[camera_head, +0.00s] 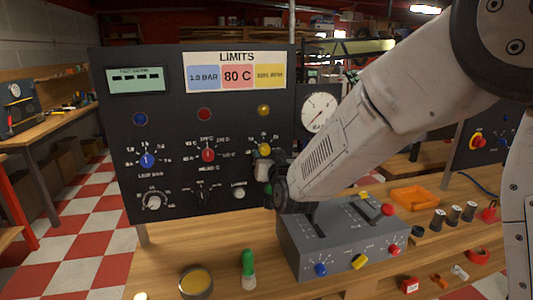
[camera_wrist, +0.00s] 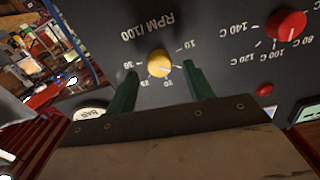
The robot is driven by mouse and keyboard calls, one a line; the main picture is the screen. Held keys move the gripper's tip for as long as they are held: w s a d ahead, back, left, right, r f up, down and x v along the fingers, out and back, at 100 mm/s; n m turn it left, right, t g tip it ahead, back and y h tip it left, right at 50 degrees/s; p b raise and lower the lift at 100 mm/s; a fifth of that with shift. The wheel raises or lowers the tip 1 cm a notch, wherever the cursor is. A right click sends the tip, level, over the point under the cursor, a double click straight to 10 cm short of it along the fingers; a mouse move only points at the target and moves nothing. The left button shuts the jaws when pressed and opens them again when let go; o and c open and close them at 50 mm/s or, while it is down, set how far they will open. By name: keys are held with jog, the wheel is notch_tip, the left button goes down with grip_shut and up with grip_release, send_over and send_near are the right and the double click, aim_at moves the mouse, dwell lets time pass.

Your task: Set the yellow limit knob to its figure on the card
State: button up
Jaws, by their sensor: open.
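The yellow limit knob (camera_head: 264,149) is on the right of the dark upright panel, below a yellow lamp. In the wrist view the yellow knob (camera_wrist: 159,62) sits on an upside-down scale marked RPM /100. My gripper (camera_wrist: 161,72) is open, its two green fingers apart on either side of the knob, with gaps showing. In the head view my gripper (camera_head: 266,172) is just below and in front of the knob, hiding part of the panel. The LIMITS card (camera_head: 237,57) is at the panel's top; its yellow RPM field (camera_head: 270,76) is too blurred to read surely.
A red knob (camera_head: 208,155) and a blue knob (camera_head: 147,160) are left of the yellow one. The red knob (camera_wrist: 286,25) is close by in the wrist view. A grey control box (camera_head: 340,238) stands on the wooden bench below my arm.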

aim_at(265, 149)
jog(key=shift+x, duration=1.35)
jog(key=c, duration=1)
